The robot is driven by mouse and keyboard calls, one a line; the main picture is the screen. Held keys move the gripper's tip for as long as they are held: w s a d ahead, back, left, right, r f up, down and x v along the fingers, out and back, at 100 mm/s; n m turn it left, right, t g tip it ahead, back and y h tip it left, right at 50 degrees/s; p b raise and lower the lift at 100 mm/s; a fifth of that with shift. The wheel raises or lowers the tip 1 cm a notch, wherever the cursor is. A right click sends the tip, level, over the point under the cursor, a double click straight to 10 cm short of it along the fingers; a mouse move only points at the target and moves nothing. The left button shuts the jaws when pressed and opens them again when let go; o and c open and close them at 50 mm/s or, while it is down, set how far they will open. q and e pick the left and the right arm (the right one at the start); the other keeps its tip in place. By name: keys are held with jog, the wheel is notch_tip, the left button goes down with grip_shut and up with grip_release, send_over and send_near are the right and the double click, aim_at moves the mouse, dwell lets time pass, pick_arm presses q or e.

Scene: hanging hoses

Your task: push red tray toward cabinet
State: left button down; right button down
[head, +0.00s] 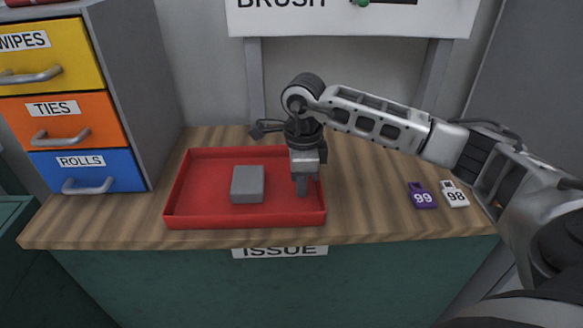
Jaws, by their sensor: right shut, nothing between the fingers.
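A red tray (205,219) lies on the wooden counter, with a grey block (247,184) inside it near the middle. The cabinet (140,80), grey with yellow, orange and blue drawers, stands to the left, with a strip of counter between it and the tray. My right gripper (302,190) points down over the right end of the tray, shut and empty. Its fingertips appear just inside the tray's right wall; I cannot tell whether they touch it. The gripper hides part of the tray's back right corner. My left gripper is not in view.
A purple tag marked 99 (422,195) and a white tag marked 98 (455,194) lie on the counter at the right. The counter's front edge (120,240) runs close to the tray's front wall. A BRUSH board (300,22) hangs behind.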

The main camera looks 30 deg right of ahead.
jog(key=shift+s+d, duration=0.45)
jog(key=shift+d, duration=0.25)
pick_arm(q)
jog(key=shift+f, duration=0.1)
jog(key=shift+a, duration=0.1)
pick_arm(e)
jog(key=shift+d, duration=0.1)
